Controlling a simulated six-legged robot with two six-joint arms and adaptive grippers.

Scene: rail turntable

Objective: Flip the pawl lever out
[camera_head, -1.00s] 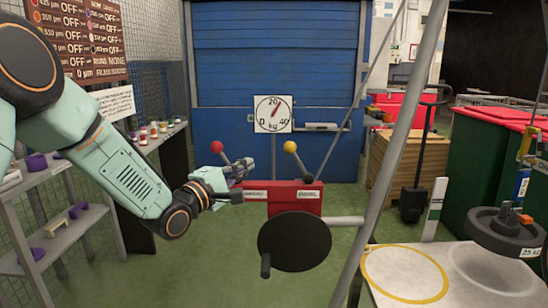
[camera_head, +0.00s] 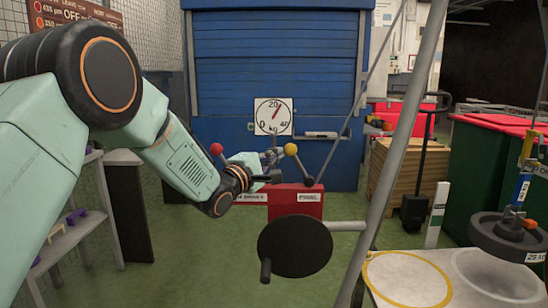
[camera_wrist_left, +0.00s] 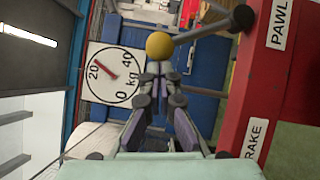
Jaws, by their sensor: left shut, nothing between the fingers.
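The pawl lever has a yellow ball knob (camera_head: 291,149) on a dark rod rising up and left from the red housing (camera_head: 311,210). In the left wrist view the yellow knob (camera_wrist_left: 160,46) is just beyond the fingertips, its rod running right to a dark hub beside the PAWL label (camera_wrist_left: 281,24). My left gripper (camera_head: 273,157) is shut and empty, its tips just left of the knob; I cannot tell if they touch. It also shows in the left wrist view (camera_wrist_left: 157,72). My right gripper is out of view.
A lever with a red ball knob (camera_head: 216,149) stands left, partly behind my left wrist. A black crank disc (camera_head: 295,246) is in front of the housing. The dial scale (camera_head: 273,116) is behind. A slanted grey pole (camera_head: 390,150) rises to the right.

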